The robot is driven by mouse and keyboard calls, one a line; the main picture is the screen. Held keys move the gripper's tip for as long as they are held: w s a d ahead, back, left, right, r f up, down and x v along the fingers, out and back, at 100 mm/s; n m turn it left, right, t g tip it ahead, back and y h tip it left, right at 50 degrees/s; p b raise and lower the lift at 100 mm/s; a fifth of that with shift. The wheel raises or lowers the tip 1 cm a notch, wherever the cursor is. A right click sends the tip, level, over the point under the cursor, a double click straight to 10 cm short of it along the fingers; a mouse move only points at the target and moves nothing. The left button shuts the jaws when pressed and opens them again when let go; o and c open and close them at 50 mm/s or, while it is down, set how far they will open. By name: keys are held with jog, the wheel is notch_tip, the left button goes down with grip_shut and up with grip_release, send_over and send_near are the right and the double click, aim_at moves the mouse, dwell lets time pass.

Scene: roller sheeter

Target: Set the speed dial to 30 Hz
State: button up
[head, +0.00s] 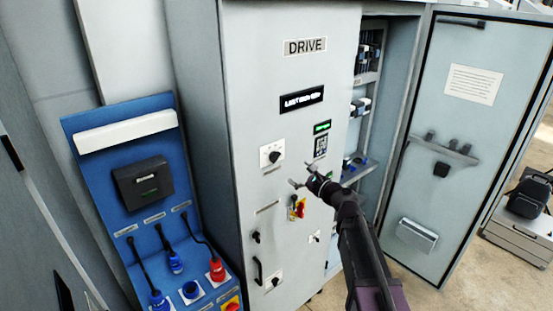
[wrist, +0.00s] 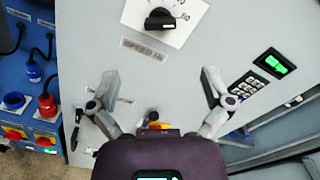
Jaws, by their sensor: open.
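The speed dial (head: 271,155) is a black knob on a white plate on the grey DRIVE cabinet door. In the wrist view the black knob (wrist: 160,19) is at the top, its plate cut by the frame edge. A label reading SPEED Hz (wrist: 143,49) is below the plate. The knob's bar looks roughly horizontal there; the scale value it points to is unreadable. My gripper (head: 302,174) is open and empty, to the right of and slightly below the dial in the head view. In the wrist view its spread fingers (wrist: 159,76) are below the knob, apart from it.
A red-yellow switch (head: 299,208) is below my gripper. A keypad (head: 320,146) with a green display is right of the dial. A dark display (head: 301,99) is above. The open cabinet door (head: 462,130) stands at right; a blue socket panel (head: 127,190) is at left.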

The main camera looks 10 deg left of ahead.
aim_at(278, 159)
jog(key=x, duration=1.2)
jog(key=shift+d, duration=0.1)
jog(key=c, duration=1.1)
